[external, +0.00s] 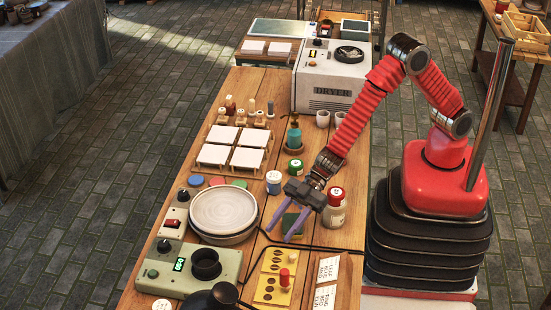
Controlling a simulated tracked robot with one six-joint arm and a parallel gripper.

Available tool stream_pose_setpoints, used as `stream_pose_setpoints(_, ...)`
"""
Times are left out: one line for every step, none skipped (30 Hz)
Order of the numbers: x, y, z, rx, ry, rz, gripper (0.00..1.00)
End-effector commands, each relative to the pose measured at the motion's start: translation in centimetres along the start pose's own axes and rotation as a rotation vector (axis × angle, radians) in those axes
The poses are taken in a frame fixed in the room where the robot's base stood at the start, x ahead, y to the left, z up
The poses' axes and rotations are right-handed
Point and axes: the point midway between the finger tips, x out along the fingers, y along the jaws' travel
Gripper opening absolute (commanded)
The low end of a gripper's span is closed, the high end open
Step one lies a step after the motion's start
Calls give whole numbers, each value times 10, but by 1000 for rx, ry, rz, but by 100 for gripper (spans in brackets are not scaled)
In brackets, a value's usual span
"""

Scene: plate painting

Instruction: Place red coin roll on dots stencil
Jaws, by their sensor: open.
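A small upright red cylinder (284,277), which looks like the red coin roll, stands on the lower of two yellow cards with dark round marks. The upper yellow card (268,262) lies just behind it. The lower card (263,289) shows dark dots to the left of the cylinder; I cannot tell for sure which card is the dots stencil. My gripper (280,231) is open, its two purple fingers pointing down, behind the yellow cards and right of the round plate (222,211).
A green control box (180,268) stands at front left. A red-capped jar (335,200) stands right of my gripper. A dark bent rod (325,248) lies near the cards. White tiles (247,158) and the dryer (331,92) are farther back. Paper labels (326,268) lie at right.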

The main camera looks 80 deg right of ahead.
Motion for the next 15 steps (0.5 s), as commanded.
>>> stream_pose_setpoints(-15, 19, -9, 5, -11, 45, 40)
stream_pose_setpoints(-23, 28, -13, 7, -21, 70, 40)
stream_pose_setpoints(-35, 42, -16, 12, -36, 103, 40)
stream_pose_setpoints(-43, 51, -18, 17, -47, 127, 40)
stream_pose_setpoints(-52, 59, -22, 20, -57, 150, 40)
stream_pose_setpoints(-65, 71, -24, 29, -71, 182, 40)
stream_pose_setpoints(-74, 79, -26, 34, -83, 205, 40)
stream_pose_setpoints(-84, 87, -28, 39, -94, 228, 40)
stream_pose_setpoints(-97, 97, -30, 49, -109, 258, 40)
stream_pose_setpoints(-108, 104, -32, 55, -121, 280, 40)
stream_pose_setpoints(-118, 111, -33, 62, -131, 301, 40)
stream_pose_setpoints(-132, 120, -34, 74, -146, 330, 40)
stream_pose_setpoints(-143, 126, -35, 82, -157, 350, 40)
stream_pose_setpoints(-153, 132, -36, 90, -169, 370, 40)
stream_pose_setpoints(-168, 139, -37, 102, -184, 397, 40)
